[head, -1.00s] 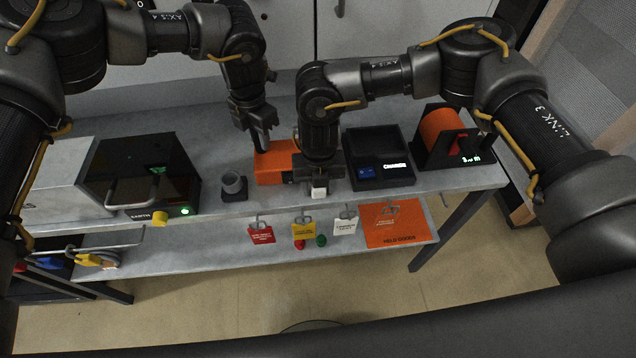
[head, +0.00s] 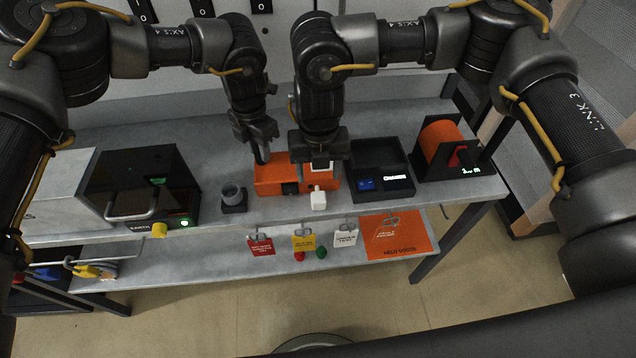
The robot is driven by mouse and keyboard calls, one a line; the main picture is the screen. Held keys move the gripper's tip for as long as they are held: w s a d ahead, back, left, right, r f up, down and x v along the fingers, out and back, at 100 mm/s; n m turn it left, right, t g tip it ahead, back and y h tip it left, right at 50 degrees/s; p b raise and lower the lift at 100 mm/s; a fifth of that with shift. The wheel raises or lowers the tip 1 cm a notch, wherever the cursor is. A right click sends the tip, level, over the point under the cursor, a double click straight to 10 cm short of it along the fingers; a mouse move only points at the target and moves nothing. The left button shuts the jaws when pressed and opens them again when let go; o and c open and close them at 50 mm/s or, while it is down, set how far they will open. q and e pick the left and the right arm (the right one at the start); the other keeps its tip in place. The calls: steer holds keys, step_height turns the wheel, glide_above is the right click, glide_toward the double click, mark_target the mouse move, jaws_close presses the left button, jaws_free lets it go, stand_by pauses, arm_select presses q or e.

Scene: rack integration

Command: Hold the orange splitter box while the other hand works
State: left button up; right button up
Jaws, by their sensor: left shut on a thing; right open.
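The orange splitter box (head: 268,180) lies on the bench top near the middle of the head view. It has a dark square port on its front. My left gripper (head: 262,158) is shut on the box at its back left. My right gripper (head: 320,160) is open above the right part of the box and hides some of it.
A small grey cup holder (head: 233,196) and a dark unit with a green light (head: 150,185) stand left. A black tray (head: 381,170) and an orange spool (head: 440,142) stand right. Tags, including a red one (head: 261,246), hang along the front edge above a lower shelf (head: 190,262).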

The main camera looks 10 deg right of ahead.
steer(key=shift+r, duration=0.85)
arm_select(q)
steer(key=o, duration=0.9)
step_height(320, 180, up, 12)
arm_select(e)
steer(key=shift+s, duration=0.1)
